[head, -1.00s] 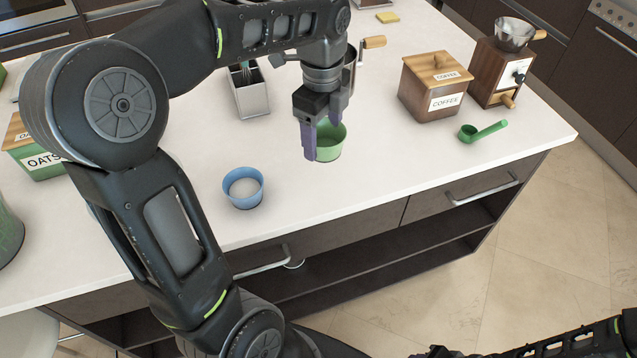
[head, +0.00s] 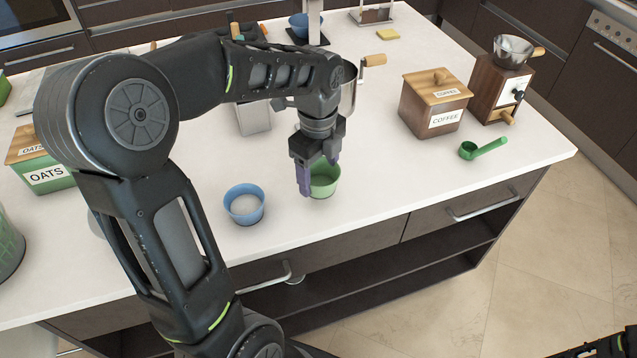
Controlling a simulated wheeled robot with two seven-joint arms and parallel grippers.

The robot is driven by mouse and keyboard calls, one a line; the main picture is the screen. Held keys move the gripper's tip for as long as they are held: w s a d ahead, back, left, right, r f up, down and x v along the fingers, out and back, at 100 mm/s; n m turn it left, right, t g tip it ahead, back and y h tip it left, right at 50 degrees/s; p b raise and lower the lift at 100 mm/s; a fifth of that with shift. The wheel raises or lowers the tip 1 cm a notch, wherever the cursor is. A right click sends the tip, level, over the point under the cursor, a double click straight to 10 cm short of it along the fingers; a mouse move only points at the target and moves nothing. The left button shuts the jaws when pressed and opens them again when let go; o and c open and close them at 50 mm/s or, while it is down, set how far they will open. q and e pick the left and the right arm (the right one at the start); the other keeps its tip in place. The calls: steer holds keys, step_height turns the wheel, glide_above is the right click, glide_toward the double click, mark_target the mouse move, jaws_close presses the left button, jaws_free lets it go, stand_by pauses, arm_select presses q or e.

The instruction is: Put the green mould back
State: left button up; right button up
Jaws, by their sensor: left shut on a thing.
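The green mould (head: 325,181) is a small round cup near the counter's front edge, right of the blue mould (head: 244,205). My left gripper (head: 318,177) is shut on its rim, with a purple finger down its left side. The mould looks upright. I cannot tell whether its base touches the counter. The blue mould stands upright with pale contents. Part of my right arm shows at the bottom right corner, and its gripper is out of view.
Behind are a wooden coffee box (head: 434,103), a grinder (head: 503,82) and a green scoop (head: 484,148). A metal holder (head: 253,117) and a scale with a blue bowl (head: 300,24) stand further back. An oats box (head: 45,170) is at left. Counter (head: 400,175) right of the mould is clear.

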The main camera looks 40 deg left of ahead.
mark_target(319, 184)
arm_select(q)
steer(key=shift+f, duration=1.85)
steer(key=shift+f, duration=0.1)
steer(key=o, duration=1.4)
step_height(319, 184, up, 12)
steer(key=shift+s+r, duration=0.1)
steer(key=shift+r, duration=0.05)
